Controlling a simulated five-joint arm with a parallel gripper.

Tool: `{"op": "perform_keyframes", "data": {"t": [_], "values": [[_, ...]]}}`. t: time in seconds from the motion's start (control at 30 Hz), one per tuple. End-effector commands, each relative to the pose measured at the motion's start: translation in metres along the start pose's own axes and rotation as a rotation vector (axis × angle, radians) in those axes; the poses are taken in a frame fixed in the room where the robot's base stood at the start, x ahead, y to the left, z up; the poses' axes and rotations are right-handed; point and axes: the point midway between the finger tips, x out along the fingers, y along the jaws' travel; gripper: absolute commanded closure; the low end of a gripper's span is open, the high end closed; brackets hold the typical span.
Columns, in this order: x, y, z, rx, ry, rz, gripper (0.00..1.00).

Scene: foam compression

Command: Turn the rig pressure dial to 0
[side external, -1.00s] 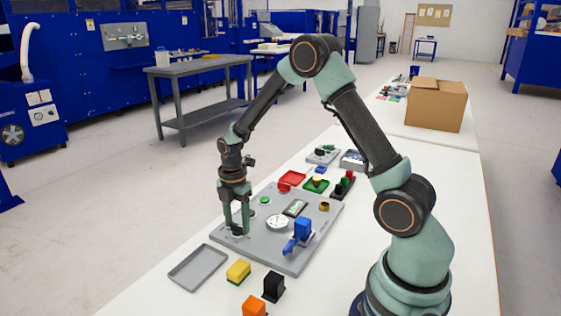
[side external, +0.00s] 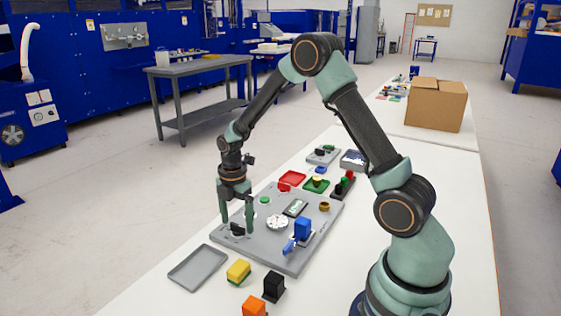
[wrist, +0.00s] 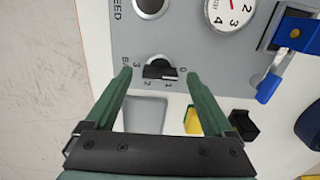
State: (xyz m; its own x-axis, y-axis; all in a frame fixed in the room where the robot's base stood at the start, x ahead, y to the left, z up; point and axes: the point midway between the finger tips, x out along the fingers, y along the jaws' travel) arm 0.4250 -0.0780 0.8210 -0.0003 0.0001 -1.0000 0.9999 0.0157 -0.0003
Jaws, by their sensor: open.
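The pressure dial is a small black knob (wrist: 159,71) on a pale round base, with printed marks 0 to 3 around it, at the edge of the grey rig plate (side external: 280,258). Which mark the knob points at is not clear. My gripper (wrist: 155,73) is open and empty, with its green fingers apart on either side of the dial in the wrist view. In the side view my gripper (side external: 237,222) hangs over the near left part of the plate, with the dark dial (side external: 237,230) between its fingertips.
A white gauge (side external: 277,222) and a blue lever clamp (side external: 302,230) stand on the plate to the right. A grey tray (side external: 198,268), a yellow-green block (side external: 238,271), a black block (side external: 273,286) and an orange block (side external: 254,306) lie in front on the white table.

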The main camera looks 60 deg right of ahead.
Motion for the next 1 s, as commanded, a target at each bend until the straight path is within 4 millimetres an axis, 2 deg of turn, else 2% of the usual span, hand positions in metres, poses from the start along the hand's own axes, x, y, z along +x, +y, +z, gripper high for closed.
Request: {"op": "perform_keyframes", "data": {"t": [0.17,0.4,0.6,0.77,1.0], "values": [[-0.028,0.001,0.0,0.0,-0.001,0.005,0.12],[-0.077,0.001,0.0,0.0,-0.001,0.006,0.12],[-0.106,0.001,0.0,-0.001,-0.001,0.003,0.12],[-0.116,0.0,0.0,-0.001,0.0,0.001,0.12],[-0.117,0.0,0.0,-0.001,0.0,0.0,0.12]]}}
